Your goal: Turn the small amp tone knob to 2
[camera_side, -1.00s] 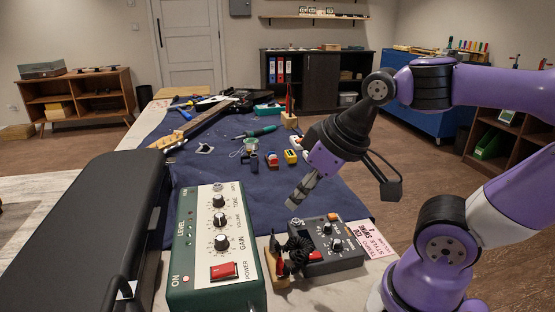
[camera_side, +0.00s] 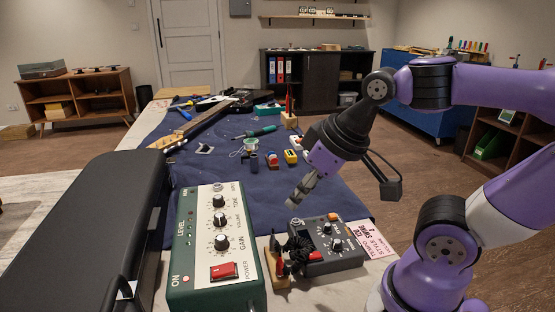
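The green amp (camera_side: 183,287) with a pale panel stands at the front left. Its black knobs run in a row up the panel; the tone knob (camera_side: 218,201) is the upper one, beside the TONE lettering. Its pointer is too small to read. The volume knob (camera_side: 220,220) and gain knob (camera_side: 221,242) sit below it. My gripper (camera_side: 293,203) hangs to the right of the amp, above the grey pedal, pointing down and left. Its fingers look close together, but their gap cannot be made out. It is apart from the knobs.
A grey pedal (camera_side: 345,256) with knobs and a small wooden stand (camera_side: 280,280) with a black coiled cable stand right of the amp. A black case (camera_side: 85,230) lies to its left. Small coloured items and a guitar (camera_side: 200,120) lie on the blue cloth (camera_side: 260,190) behind.

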